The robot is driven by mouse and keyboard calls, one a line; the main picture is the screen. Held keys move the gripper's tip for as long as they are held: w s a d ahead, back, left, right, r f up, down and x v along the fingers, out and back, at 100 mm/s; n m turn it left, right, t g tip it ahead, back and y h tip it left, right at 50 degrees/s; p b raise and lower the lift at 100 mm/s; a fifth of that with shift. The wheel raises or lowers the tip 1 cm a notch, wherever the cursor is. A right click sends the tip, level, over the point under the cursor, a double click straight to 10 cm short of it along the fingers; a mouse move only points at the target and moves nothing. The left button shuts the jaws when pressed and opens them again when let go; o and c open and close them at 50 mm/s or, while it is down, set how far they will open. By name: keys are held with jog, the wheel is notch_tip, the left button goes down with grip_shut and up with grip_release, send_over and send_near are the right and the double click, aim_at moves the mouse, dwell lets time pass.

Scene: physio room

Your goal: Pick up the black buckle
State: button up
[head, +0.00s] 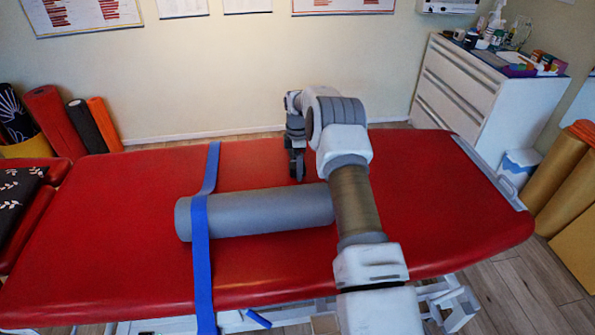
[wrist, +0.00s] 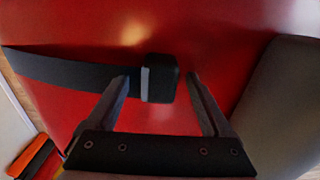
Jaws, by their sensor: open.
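The black buckle (wrist: 164,78) shows in the wrist view as a small dark block with a grey bar on its left side. It sits at the end of a dark strap (wrist: 60,72) on the red table top. My gripper (wrist: 158,79) is open, with one finger left of the buckle and one right of it. The left fingertip overlaps the strap in the picture; I cannot tell whether it touches. In the head view my gripper (head: 297,165) points down at the table behind the grey roller, and I cannot make out the buckle there.
The grey roller (head: 265,211) lies across the red treatment table (head: 440,200), close beside my gripper. A blue strap (head: 202,240) runs over its left end. Drawers (head: 455,90) stand behind at right, rolled mats (head: 55,120) at left. The table's right part is clear.

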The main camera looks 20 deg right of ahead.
grip_shut()
dwell(0.4)
